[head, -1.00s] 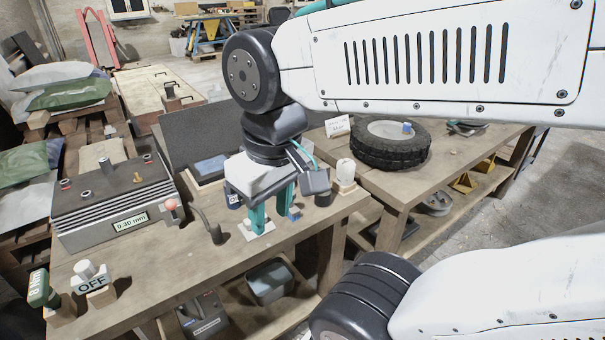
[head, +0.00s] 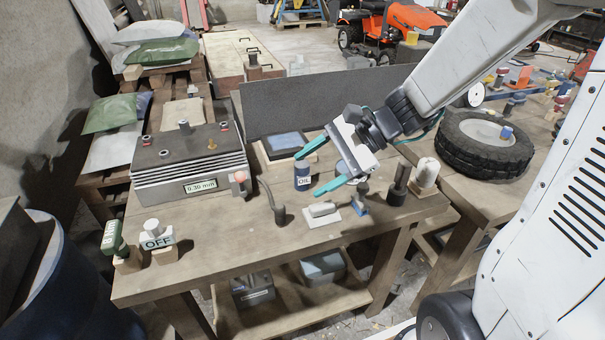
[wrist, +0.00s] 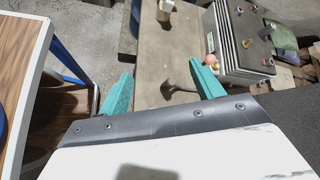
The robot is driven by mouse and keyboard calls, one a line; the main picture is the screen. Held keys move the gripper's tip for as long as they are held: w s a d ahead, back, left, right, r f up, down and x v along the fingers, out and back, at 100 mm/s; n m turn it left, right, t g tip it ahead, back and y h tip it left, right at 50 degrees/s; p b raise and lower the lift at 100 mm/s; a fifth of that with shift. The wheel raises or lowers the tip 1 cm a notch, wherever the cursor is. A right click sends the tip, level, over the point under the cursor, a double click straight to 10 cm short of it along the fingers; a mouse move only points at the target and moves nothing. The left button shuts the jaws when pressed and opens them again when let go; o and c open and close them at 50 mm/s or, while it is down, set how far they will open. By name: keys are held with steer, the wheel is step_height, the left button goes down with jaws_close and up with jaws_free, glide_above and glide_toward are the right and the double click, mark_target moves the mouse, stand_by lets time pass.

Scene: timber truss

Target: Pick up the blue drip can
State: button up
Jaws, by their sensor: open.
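The blue drip can (head: 302,178), a small dark blue cylinder with a white OIL label, stands upright on the wooden bench in the head view. My gripper (head: 307,176) is open, with its two teal fingers pointing left and spread apart. In the head view the fingertips appear on either side of the can; I cannot tell whether it is truly between them or touching. In the wrist view my gripper (wrist: 161,84) is open with bench top showing between the fingers, and the can is not visible there.
A ribbed grey box (head: 190,165) with a 0.30 mm plate stands left of the can. A black bent-stem piece (head: 279,213) stands close in front. A white block (head: 322,210) and dark cylinders (head: 398,190) are to the right. A dark panel (head: 320,100) rises behind.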

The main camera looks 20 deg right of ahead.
steer(key=w+d+f+m+t, duration=0.4)
steer(key=w+f+m, duration=0.1)
steer(key=w+m, duration=0.15)
steer(key=m+t+h, duration=0.1)
steer(key=m+t, duration=0.3)
steer(key=m, duration=0.4)
glide_toward(300, 168)
steer(key=w+d+f, duration=0.1)
steer(key=shift+h, duration=0.3)
steer(key=x, duration=1.1)
steer(key=shift+w+f, duration=0.2)
steer(key=shift+w, duration=0.05)
steer(key=c, duration=1.2)
steer(key=shift+c, duration=0.4)
steer(key=shift+r+n, duration=0.15)
steer(key=shift+n, duration=0.1)
